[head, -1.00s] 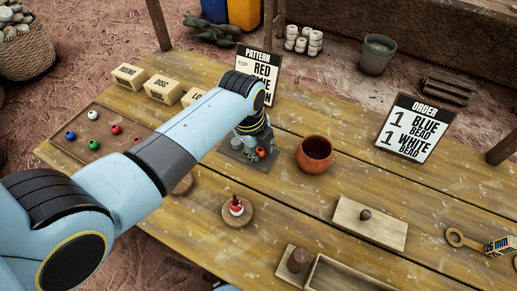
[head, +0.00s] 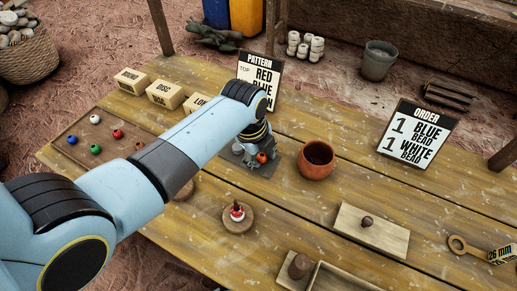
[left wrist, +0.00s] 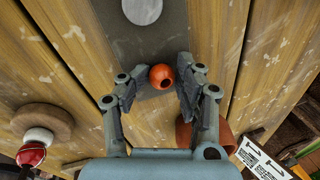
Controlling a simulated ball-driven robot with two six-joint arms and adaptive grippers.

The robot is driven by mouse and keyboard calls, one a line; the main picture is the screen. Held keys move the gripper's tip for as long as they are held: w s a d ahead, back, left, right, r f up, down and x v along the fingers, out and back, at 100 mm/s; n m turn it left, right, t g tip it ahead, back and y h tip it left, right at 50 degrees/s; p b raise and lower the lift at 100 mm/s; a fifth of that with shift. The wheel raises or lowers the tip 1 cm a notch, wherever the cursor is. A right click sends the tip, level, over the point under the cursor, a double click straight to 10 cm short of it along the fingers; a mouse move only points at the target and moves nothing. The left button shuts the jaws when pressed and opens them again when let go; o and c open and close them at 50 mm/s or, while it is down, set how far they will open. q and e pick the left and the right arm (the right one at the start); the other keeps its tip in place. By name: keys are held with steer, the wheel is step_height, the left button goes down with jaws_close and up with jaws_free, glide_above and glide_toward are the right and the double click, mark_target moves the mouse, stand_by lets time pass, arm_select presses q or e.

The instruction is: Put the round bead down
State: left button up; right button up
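The round bead (head: 262,157) is orange-red with a dark hole, and it is at the dark grey mat (head: 268,167) on the table. The left wrist view shows the bead (left wrist: 161,77) between the fingertips of my left gripper (left wrist: 162,80). The fingers stand apart, with narrow gaps seeming to show beside the bead; light contact is hard to rule out. In the head view the arm partly hides the gripper (head: 252,150). A pale grey disc (left wrist: 142,9) lies on the mat farther up. My right gripper is out of view.
A terracotta pot (head: 316,160) stands close right of the mat. A round wooden stand (head: 232,224) with red and white beads is in front. Several coloured beads lie on a brown board (head: 85,137) at left. Pattern (head: 266,75) and order (head: 417,135) signs stand behind.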

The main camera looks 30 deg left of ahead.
arm_select(q)
steer(key=p+v, duration=0.1)
steer(key=v, duration=1.1)
steer(key=shift+r, duration=0.35)
